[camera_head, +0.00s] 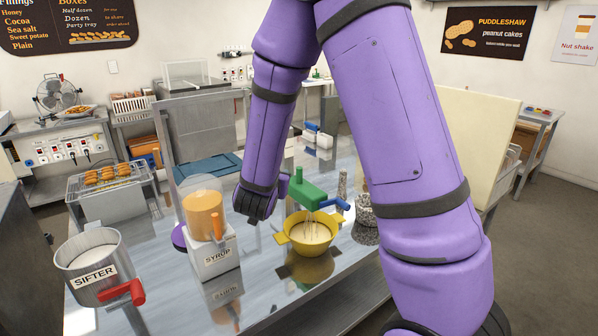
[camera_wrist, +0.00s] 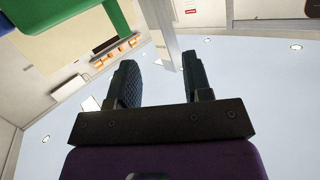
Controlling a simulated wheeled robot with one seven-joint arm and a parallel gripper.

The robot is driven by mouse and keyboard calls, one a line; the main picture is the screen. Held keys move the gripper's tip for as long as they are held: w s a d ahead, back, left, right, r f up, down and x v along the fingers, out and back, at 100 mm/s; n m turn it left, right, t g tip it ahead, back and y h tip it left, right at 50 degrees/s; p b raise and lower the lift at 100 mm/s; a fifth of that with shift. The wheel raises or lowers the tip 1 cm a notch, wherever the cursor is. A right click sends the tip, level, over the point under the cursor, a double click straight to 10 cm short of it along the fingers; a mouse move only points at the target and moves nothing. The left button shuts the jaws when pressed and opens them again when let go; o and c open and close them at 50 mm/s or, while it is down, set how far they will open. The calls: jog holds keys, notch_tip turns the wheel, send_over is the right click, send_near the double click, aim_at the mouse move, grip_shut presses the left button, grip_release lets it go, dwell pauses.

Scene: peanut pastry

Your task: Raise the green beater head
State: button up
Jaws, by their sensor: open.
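The green beater head (camera_head: 307,192) sits over a yellow bowl (camera_head: 285,240) of pale batter, with its wire whisk (camera_head: 312,222) hanging down into the bowl. A blue lever (camera_head: 334,203) sticks out at its right. My gripper (camera_wrist: 158,62) is open and empty, with its two dark fingers pointing up toward the ceiling in the wrist view. Green parts (camera_wrist: 122,15) show at the upper left there, beside the fingers and not between them. In the head view my wrist is just left of the beater head; the fingers are hard to make out.
The metal table (camera_head: 262,285) is clear in front.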

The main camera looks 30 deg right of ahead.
aim_at(298, 172)
notch_tip(298, 172, down, 3)
jog(key=s+d+g+h, duration=0.1)
jog(key=s+d+h, duration=0.1)
jog(key=h, duration=0.2)
jog(key=shift+m, duration=0.3)
jog(key=x, duration=1)
jog(key=shift+d, duration=0.3)
grip_shut()
